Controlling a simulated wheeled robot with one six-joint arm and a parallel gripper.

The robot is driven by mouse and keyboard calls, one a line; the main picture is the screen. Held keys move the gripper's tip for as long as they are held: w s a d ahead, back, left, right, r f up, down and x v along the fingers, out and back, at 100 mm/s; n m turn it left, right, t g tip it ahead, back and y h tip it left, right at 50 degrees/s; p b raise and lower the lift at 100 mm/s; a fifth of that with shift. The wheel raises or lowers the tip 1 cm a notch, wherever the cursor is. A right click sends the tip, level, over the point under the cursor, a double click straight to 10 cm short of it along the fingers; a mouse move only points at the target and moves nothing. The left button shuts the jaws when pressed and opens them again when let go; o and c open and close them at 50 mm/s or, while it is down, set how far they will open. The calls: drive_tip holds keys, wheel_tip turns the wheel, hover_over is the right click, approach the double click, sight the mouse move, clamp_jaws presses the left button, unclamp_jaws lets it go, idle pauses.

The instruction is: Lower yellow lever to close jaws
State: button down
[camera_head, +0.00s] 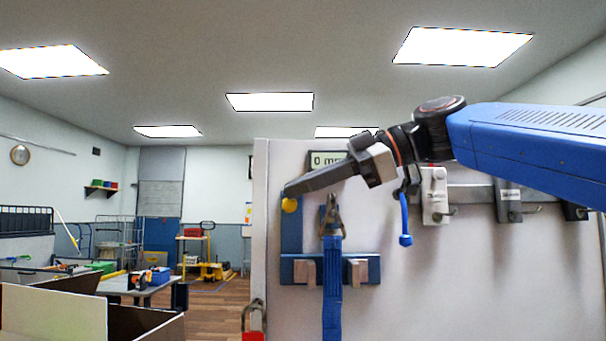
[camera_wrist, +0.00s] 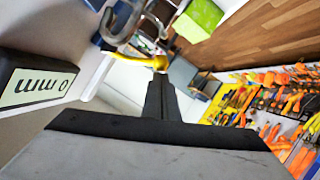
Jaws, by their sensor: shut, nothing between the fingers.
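The yellow lever's round knob (camera_head: 289,204) is at the upper left of the blue clamp frame (camera_head: 291,240) on the white panel. The yellow lever also shows in the wrist view (camera_wrist: 148,55), just beyond my fingertips. My gripper (camera_head: 288,191) is shut and empty, its tip right above the knob; I cannot tell whether they touch. Two pale jaws, left (camera_head: 305,272) and right (camera_head: 357,272), sit low on the clamp. A blue strap (camera_head: 332,290) with a metal ring on top hangs between them, with a gap visible at the right jaw.
A blue hanging piece (camera_head: 405,222) is to the right. White and grey hook blocks line a rail (camera_head: 470,192). A red-ended clip (camera_head: 253,322) is at the panel's left edge.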

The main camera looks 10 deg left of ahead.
wheel_tip(320, 180, down, 9)
drive_tip(key=w+n+t+y, duration=0.1)
drive_tip(key=w+n+t, duration=0.1)
drive_tip(key=w+n, duration=0.1)
drive_tip(key=shift+a+f+n+t+y, duration=0.15)
drive_tip(key=shift+a+n+t+y, duration=0.2)
drive_tip(key=shift+n, duration=0.55)
idle(0.4)
